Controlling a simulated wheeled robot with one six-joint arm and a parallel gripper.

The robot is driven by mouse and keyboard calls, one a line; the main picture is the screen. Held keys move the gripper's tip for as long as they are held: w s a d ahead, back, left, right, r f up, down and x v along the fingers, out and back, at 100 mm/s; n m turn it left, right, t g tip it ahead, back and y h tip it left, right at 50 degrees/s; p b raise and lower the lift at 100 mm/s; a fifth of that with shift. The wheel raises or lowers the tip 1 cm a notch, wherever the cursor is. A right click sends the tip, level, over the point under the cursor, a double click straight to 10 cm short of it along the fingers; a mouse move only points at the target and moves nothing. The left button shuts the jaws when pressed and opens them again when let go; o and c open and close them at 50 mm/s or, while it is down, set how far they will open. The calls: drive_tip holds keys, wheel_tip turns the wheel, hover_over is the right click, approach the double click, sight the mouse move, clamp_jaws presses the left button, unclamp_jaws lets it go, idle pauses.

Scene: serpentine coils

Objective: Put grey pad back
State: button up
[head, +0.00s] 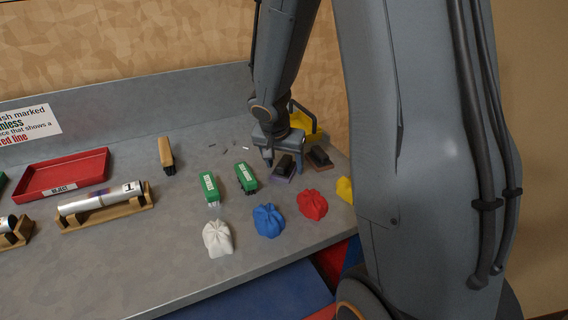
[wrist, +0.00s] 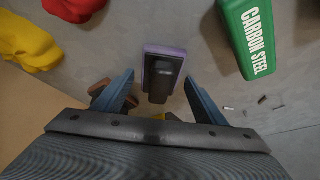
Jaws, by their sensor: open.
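My gripper (head: 281,157) is open and empty at the right part of the bench, pointing down. A dark block-shaped pad with a purple base (head: 283,167) lies below its fingers. In the wrist view this purple-based pad (wrist: 162,72) shows in the gap beyond the open fingertips (wrist: 160,88). A second dark pad with a brown base (head: 320,157) lies just right of it; in the wrist view its brown edge (wrist: 98,88) is partly hidden by a finger. No pad is plainly grey, so I cannot tell which one is the grey pad.
Two green-handled brushes (head: 246,176) (head: 209,187) and a wooden brush (head: 166,155) lie left. White (head: 217,238), blue (head: 268,219), red (head: 312,204) and yellow (head: 345,189) cloths line the front. A yellow object (head: 303,119) stands behind the gripper. A red tray (head: 62,167) sits far left.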

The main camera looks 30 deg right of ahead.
drive_tip(key=shift+r+p, duration=0.25)
drive_tip(key=shift+p, duration=0.05)
drive_tip(key=b+v, duration=0.1)
drive_tip(key=v, duration=1.1)
drive_tip(key=shift+f, duration=0.1)
